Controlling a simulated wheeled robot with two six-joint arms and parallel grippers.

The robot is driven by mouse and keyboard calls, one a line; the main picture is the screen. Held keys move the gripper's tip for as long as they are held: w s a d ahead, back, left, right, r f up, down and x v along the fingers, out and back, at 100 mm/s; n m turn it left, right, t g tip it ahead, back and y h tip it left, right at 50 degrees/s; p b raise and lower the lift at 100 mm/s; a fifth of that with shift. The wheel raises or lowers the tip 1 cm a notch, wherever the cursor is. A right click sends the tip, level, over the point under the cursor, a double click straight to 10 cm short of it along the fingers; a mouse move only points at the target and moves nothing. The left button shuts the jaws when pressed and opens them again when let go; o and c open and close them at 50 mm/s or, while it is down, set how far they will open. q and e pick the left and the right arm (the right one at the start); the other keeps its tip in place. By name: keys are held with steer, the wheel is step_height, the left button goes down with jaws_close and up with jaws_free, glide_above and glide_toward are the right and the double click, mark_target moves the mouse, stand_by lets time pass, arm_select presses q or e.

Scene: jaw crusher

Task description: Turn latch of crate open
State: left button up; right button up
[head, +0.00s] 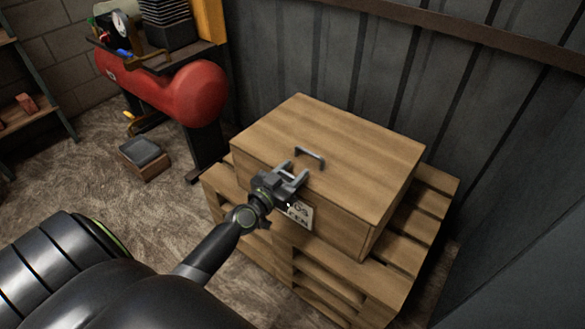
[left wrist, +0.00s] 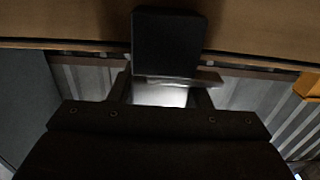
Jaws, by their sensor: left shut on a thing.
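The wooden crate (head: 340,150) stands with its lid down on stacked pallets. A dark handle (head: 311,156) sits on the lid near its front edge. My left gripper (head: 291,178) is at the crate's front, just below the lid edge. It is shut on the latch, which shows in the left wrist view as a dark block (left wrist: 168,42) between the fingers; the fingers hide most of the latch in the head view. My right gripper is not in view.
Wooden pallets (head: 425,212) carry the crate. A corrugated metal wall (head: 330,55) rises close behind it. A red tank (head: 195,90) under a bench stands at the back left. A small box (head: 145,158) lies on the floor, which is otherwise mostly clear at left.

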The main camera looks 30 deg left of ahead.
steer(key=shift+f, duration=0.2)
arm_select(q)
steer(key=o, duration=1)
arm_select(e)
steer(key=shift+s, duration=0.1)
arm_select(q)
steer(key=shift+s, duration=0.15)
steer(key=shift+s+a+b, duration=0.2)
steer(key=shift+s+b, duration=0.55)
steer(key=shift+s, duration=2.1)
steer(key=shift+s+a+b, duration=0.15)
steer(key=shift+s+b, duration=0.55)
steer(key=shift+s, duration=2.15)
steer(key=shift+s+a+b, duration=0.2)
steer(key=shift+s+b, duration=0.55)
steer(key=shift+s, duration=2.1)
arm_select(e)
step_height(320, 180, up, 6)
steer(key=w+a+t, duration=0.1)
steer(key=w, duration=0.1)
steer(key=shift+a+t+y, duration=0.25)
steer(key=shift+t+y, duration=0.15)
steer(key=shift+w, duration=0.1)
